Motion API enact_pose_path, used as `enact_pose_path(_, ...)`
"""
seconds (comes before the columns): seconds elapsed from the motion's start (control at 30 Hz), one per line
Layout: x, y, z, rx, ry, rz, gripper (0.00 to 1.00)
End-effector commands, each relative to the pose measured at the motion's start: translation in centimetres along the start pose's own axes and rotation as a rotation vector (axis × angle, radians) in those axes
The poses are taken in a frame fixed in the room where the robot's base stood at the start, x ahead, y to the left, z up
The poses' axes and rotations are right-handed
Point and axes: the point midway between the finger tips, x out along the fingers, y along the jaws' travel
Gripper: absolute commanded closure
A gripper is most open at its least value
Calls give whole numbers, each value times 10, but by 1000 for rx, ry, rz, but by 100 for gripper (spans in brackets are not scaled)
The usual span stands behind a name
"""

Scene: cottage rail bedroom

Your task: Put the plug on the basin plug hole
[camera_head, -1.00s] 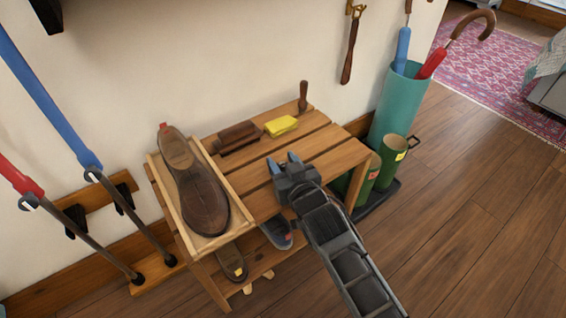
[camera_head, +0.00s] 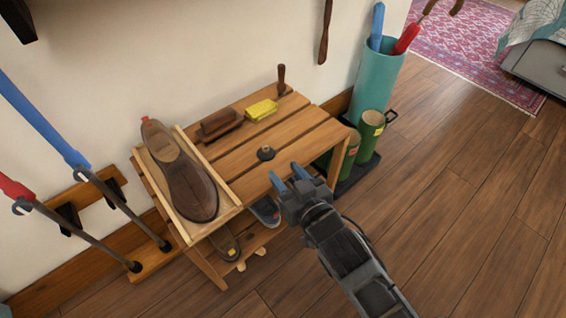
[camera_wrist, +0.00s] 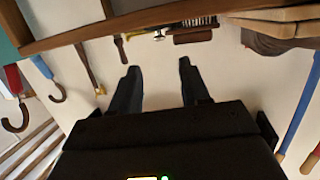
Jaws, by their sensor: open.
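A small dark round object with a knob on top, which looks like the plug (camera_head: 266,153), sits on the slatted wooden bench near its middle. My gripper (camera_head: 286,174) is open and empty, just to the right of and nearer than this object, by the bench's front edge. The wrist view shows its two fingers (camera_wrist: 158,68) apart with only pale wall between them. No basin or plug hole is in view.
The bench (camera_head: 293,128) also holds a tray (camera_head: 226,212) with a brown shoe (camera_head: 185,178), a brush (camera_head: 219,124) and a yellow sponge (camera_head: 261,110). A teal umbrella stand (camera_head: 374,85) and green boots (camera_head: 371,135) stand at right. Floor (camera_head: 450,220) is clear.

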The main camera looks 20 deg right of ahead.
Motion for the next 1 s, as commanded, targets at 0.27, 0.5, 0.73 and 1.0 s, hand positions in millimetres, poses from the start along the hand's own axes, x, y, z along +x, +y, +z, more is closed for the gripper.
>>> enact_pose_path(0.27, -4, 0, 0, 0, 1, 0, 54)
enact_pose_path(0.5, -40, 4, 14, 6, -13, 2, 54)
enact_pose_path(0.73, -145, 12, 30, 18, -35, 11, 54)
enact_pose_path(1.0, -263, 23, 10, 25, -53, 37, 54)
